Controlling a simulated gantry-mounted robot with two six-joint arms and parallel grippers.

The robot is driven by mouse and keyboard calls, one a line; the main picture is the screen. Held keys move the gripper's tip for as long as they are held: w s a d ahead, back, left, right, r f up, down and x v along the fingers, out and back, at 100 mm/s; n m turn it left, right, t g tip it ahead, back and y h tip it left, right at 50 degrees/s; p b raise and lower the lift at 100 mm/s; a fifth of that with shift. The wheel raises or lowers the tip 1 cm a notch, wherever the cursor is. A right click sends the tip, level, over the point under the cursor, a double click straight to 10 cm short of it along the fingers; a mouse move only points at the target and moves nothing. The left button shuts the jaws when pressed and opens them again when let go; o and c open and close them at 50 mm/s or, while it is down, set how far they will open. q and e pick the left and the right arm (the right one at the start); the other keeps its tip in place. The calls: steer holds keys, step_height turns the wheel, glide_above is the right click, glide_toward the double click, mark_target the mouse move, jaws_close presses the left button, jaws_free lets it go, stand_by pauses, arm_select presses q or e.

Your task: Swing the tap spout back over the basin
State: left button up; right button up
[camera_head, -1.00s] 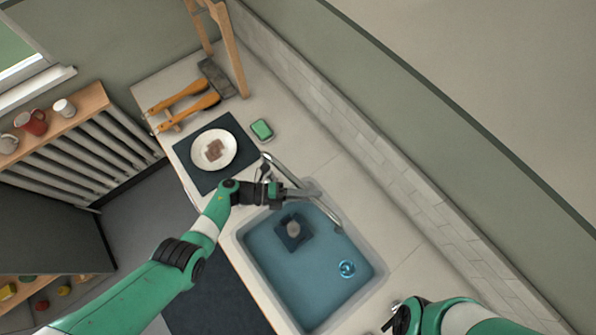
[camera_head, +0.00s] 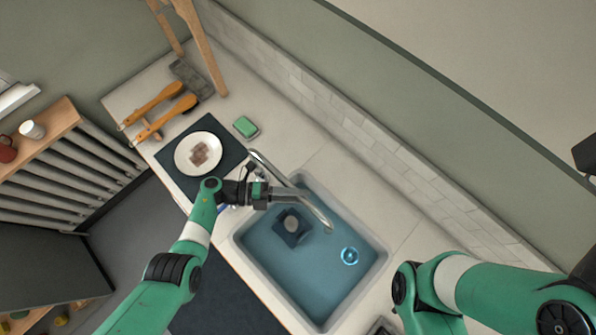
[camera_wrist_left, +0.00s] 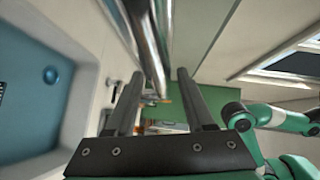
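The metal tap spout (camera_head: 316,208) slants from its base behind the basin, and its tip is above the water. The basin (camera_head: 238,243) is pale, holds blue water and is set in the counter. My left gripper (camera_head: 284,194) is at the near side of the spout, partway along it. In the left wrist view the spout (camera_wrist_left: 147,40) runs between the two spread fingers, with gaps beside it, so the gripper looks open around it. Contact with a finger is hard to tell. My right arm shows at lower right; its gripper is not clearly visible.
A dark blue object (camera_head: 292,228) and a round blue drain (camera_head: 349,256) are in the basin. A plate (camera_head: 184,165) on a dark mat, a green sponge (camera_head: 245,126) and orange-handled brushes (camera_head: 158,100) are to the left. A tiled wall (camera_head: 350,125) runs behind.

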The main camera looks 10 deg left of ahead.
arm_select(q)
steer(key=shift+a+r, duration=0.1)
steer(key=shift+a, duration=0.4)
steer(key=b+v, duration=0.1)
steer(key=v, duration=0.9)
steer(key=shift+s+a, duration=0.15)
steer(key=shift+a, duration=0.1)
